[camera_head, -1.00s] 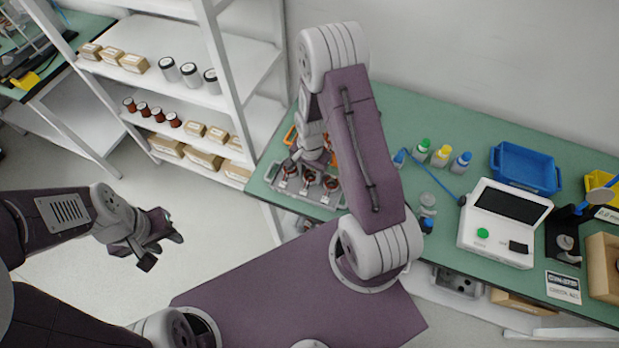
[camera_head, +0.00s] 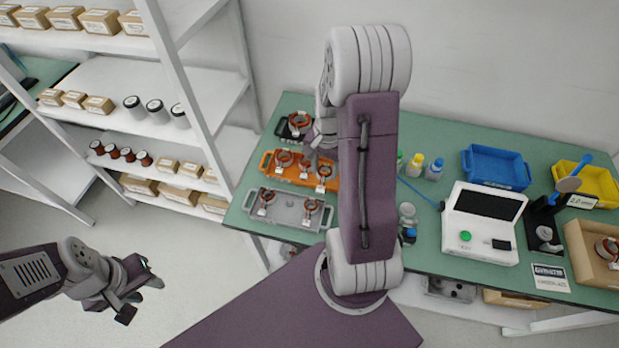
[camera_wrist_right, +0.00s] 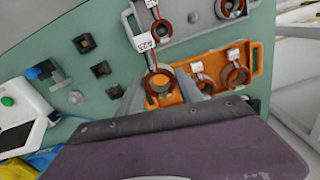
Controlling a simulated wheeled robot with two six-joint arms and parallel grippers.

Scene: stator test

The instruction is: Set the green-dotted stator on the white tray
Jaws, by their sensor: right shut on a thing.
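My right gripper (camera_wrist_right: 160,92) is shut on a copper-coloured stator (camera_wrist_right: 160,80) with a white tag, over the right end of the orange tray (camera_head: 265,163); I cannot tell how far above it. Two more stators (camera_wrist_right: 205,83) (camera_wrist_right: 235,75) stand in the orange tray. The grey tray (camera_head: 285,212) in front holds two stators (camera_head: 265,200) (camera_head: 311,209), with a gap between them. I can make out no green dot on any stator, and no white tray is in view. My left gripper (camera_head: 142,297) is open and empty over the floor at the left.
A black tray (camera_head: 283,130) with a stator stands behind the orange one. Bottles, a blue bin (camera_head: 495,168), a white tester (camera_head: 480,225), a yellow bin (camera_head: 600,185) and a cardboard box (camera_head: 580,240) with a stator fill the bench to the right. White shelves (camera_head: 130,85) stand left.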

